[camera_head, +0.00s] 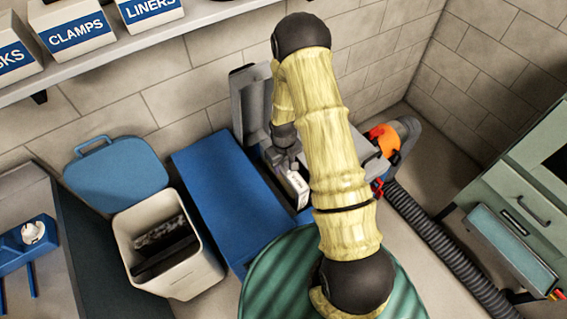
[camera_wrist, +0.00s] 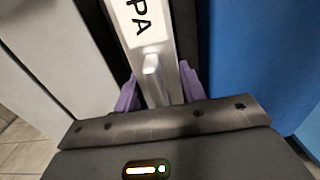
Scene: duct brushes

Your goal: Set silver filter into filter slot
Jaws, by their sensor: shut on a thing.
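The silver filter (camera_head: 293,188) is a slim piece with a white label, partly hidden by my arm in the head view. In the wrist view the filter (camera_wrist: 150,62) shows black letters "PA" and a small knob on its near end. My gripper (camera_wrist: 157,90) is shut on this end, with a purple fingertip on each side. In the head view my gripper (camera_head: 287,160) is over the grey machine, whose raised lid (camera_head: 250,105) stands at the wall. Dark gaps flank the filter in the wrist view. My arm hides the filter slot in the head view; I cannot tell whether the filter is inside it.
A blue box or bench (camera_head: 215,190) lies left of the machine. A cream bin (camera_head: 190,275) holding dark pieces stands farther left, near a blue lid (camera_head: 118,178). A ribbed hose (camera_head: 430,230) and a green cabinet (camera_head: 525,190) are at right. A green round surface (camera_head: 275,285) is in front.

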